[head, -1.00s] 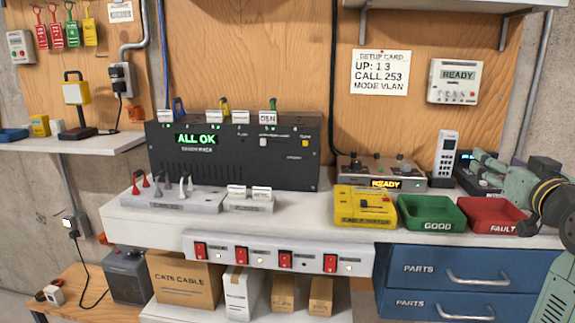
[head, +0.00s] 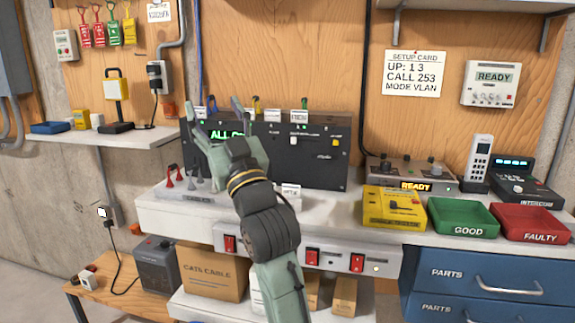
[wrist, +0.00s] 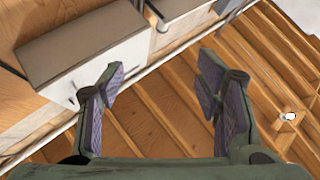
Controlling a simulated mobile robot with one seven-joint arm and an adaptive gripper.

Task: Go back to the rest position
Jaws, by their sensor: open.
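My gripper (wrist: 160,95) is open in the wrist view, with nothing between its two padded fingers. Behind the fingers the wrist view shows wooden boards and slats. In the head view my green arm rises from the bottom centre. My gripper (head: 215,118) is raised in front of the left part of the black panel unit (head: 318,160). The arm hides part of that unit, its green display and part of the white switch strip (head: 338,259).
A yellow cable tester (head: 393,207), a green GOOD tray (head: 463,217) and a red FAULTY tray (head: 530,223) stand on the right of the bench. Red and white plugs stand at the left. A shelf (head: 125,139) juts out on the left wall. Blue drawers (head: 490,270) are below right.

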